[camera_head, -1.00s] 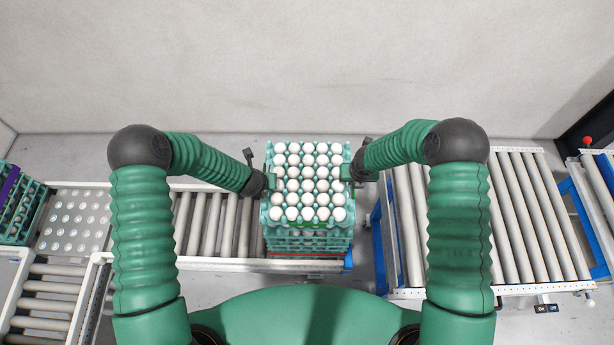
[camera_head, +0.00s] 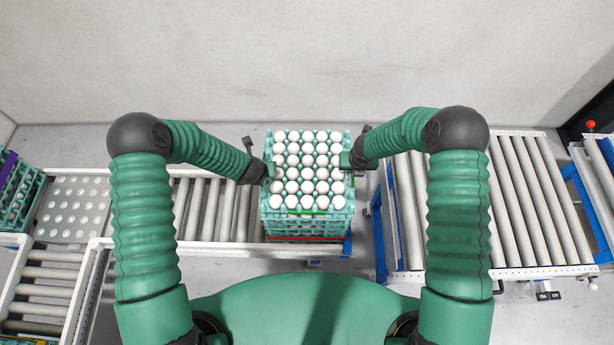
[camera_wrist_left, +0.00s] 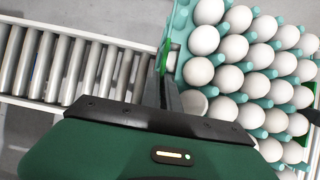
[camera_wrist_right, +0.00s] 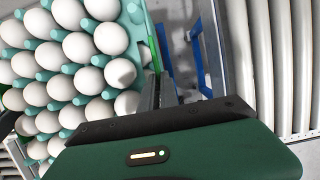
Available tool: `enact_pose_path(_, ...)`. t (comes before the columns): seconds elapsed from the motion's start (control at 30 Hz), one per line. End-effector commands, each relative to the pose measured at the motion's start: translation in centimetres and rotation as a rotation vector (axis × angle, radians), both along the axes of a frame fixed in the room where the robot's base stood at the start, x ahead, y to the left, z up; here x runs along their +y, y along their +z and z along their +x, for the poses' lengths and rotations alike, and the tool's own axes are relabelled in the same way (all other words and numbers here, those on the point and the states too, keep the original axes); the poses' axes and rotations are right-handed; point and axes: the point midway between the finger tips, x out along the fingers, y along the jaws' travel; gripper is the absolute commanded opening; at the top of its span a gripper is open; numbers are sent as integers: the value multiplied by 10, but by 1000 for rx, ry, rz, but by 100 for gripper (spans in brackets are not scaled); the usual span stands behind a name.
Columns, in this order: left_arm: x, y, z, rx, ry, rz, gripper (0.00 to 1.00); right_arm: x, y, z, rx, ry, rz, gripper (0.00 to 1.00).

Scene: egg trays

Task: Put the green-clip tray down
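The green-clip tray (camera_head: 307,213) is full of white eggs and lies level on top of a stack of teal trays (camera_head: 307,228). No clear gap shows between it and the stack, though I cannot tell if its weight rests there. My left gripper (camera_head: 268,171) is at its left side, shut on the rim beside a green clip (camera_wrist_left: 165,57). My right gripper (camera_head: 347,166) is shut on its right rim, beside a green clip (camera_wrist_right: 155,52). The fingertips are partly hidden by the tray edge and eggs.
The stack stands at the right end of a roller conveyor (camera_head: 215,213), with a red strip (camera_head: 303,238) low on it. Another roller conveyor (camera_head: 520,205) is at the right, across a gap. A purple-clip tray stack (camera_head: 18,195) stands far left.

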Motion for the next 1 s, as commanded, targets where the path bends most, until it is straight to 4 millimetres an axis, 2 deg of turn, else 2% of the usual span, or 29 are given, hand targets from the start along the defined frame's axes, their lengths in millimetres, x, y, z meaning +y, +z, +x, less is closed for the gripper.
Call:
enact_pose_path(0.2,2,-19,4,-4,2,-1,0,3,-20,3,-2,1,1,0)
enact_pose_path(0.23,2,-17,2,0,2,-2,8,3,-17,1,2,1,0,8)
enact_pose_path(0.37,3,-16,2,1,2,-2,26,4,-16,1,2,1,-1,25)
enact_pose_path(0.73,1,-15,1,2,-1,-3,26,4,-15,2,-1,3,3,26)
enact_pose_path(0.87,1,-4,-4,1,-1,-4,26,5,-15,2,-1,3,3,26)
enact_pose_path(1.0,2,25,-19,-1,-1,-3,26,5,-15,2,-1,3,3,26)
